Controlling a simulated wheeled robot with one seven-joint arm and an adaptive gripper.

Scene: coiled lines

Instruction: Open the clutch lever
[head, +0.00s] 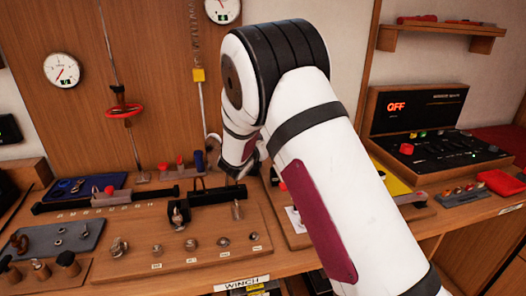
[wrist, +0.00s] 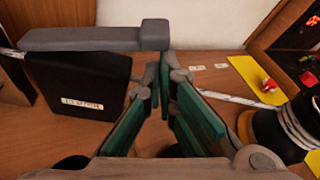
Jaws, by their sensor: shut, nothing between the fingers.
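The clutch lever (wrist: 95,38) is a grey bar with a blocky right end, lying roughly level across the top of a black box (wrist: 85,80) in the wrist view. A small white label (wrist: 82,103) on the box seems to read CLUTCH. My gripper (wrist: 160,68), with green finger pads, has its fingertips together just below and in front of the lever's right end, to the right of the box. Nothing shows between the fingers. I cannot tell whether the tips touch the lever. In the head view my white arm hides the gripper and the lever.
A dark winch drum (wrist: 285,128) with a pale line stands close right of my gripper, before a yellow sheet (wrist: 258,82). The wall is close behind the lever. In the head view, a wooden board (head: 190,262) with several metal fittings lies left of my arm, and a control console (head: 430,135) stands right.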

